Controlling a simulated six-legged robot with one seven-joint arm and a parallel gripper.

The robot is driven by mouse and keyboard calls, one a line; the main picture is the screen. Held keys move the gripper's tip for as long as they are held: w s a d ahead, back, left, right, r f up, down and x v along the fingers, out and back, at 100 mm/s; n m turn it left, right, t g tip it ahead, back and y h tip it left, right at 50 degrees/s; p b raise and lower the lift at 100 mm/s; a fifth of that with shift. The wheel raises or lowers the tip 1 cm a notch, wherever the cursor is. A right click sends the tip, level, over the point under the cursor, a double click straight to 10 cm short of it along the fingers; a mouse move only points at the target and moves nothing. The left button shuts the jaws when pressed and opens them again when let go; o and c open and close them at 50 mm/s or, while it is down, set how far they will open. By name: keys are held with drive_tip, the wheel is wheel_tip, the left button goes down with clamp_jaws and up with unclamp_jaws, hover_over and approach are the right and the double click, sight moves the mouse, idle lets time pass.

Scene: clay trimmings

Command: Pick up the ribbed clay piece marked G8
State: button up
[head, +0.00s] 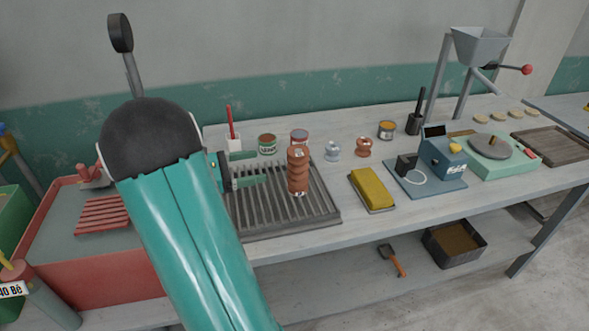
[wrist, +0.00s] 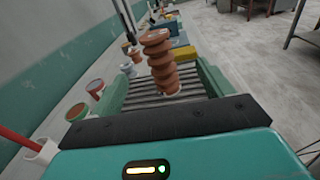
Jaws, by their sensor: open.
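A ribbed reddish-brown clay piece (head: 298,175) stands upright on the slatted grey rack of the bench. A small pale mark shows near its top, too small to read. My gripper (head: 262,168) is open just left of it in the head view, its green fingers pointing toward it. In the wrist view the ribbed piece (wrist: 161,66) shows in the gap between the two fingers (wrist: 163,80), a little beyond or level with the tips. I cannot tell whether either finger touches it.
The slatted rack (head: 270,222) is otherwise bare. Behind it stand tins (head: 267,144), a grey-blue insulator-like piece (head: 333,150) and a smaller brown one (head: 363,148). A yellow sponge-like block (head: 371,188) lies to the right. A red tub (head: 95,263) is at the left.

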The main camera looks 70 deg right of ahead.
sight(305, 153)
drive_tip(key=shift+g, duration=0.3)
drive_tip(key=shift+w+d+x, duration=0.1)
drive_tip(key=shift+d+x, duration=0.05)
drive_tip(key=shift+x, duration=2.35)
drive_tip(key=shift+w+d+x, duration=0.1)
drive_tip(key=shift+d+x, duration=0.05)
drive_tip(key=shift+x, duration=2.3)
drive_tip(key=shift+w+d+x, duration=0.1)
drive_tip(key=shift+x, duration=2.4)
drive_tip(key=shift+r, duration=0.25)
drive_tip(key=shift+c, duration=0.2)
clamp_jaws()
